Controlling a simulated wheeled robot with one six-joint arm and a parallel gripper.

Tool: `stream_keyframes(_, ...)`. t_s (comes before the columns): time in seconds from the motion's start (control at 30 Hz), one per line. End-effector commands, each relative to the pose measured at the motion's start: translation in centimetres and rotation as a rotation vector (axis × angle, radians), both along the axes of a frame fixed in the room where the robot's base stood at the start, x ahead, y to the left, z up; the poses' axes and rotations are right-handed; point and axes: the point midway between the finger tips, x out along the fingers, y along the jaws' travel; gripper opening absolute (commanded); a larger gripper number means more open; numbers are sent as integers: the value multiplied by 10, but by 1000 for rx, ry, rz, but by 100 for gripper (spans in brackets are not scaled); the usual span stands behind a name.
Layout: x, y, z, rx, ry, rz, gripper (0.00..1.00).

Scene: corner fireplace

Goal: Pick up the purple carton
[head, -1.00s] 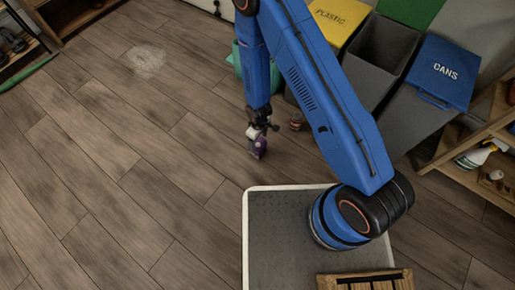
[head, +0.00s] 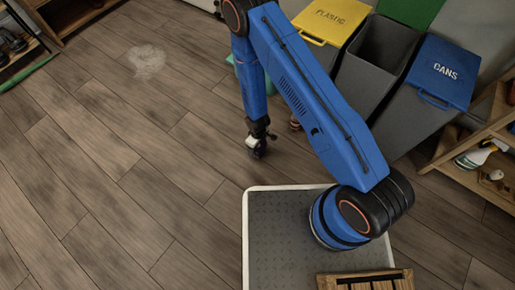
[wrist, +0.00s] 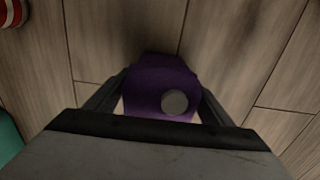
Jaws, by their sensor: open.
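The purple carton (wrist: 160,85) stands on the wooden floor in the wrist view, with a round pale cap on its near face or top. My gripper (wrist: 160,100) is open, with one dark finger on each side of the carton. I cannot tell whether either finger touches it. In the head view my gripper (head: 257,152) is low over the floor, left of the bins, and hides nearly all of the carton.
A red-and-white can (wrist: 12,12) stands on the floor close by. A teal container (wrist: 8,140) is at the lower left of the wrist view. Grey bins with a yellow lid (head: 332,20) and a blue lid (head: 444,72) stand behind on the right.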

Motion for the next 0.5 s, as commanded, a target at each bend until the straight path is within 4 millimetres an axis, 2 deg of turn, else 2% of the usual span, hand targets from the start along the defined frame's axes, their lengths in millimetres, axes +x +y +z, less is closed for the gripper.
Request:
stream_keyframes(0.17,0,0,0,0,0,0,75)
stream_keyframes(0.27,0,0,0,0,0,0,56)
stream_keyframes(0.37,0,0,0,0,0,0,32)
stream_keyframes(0.5,0,0,0,0,0,0,31)
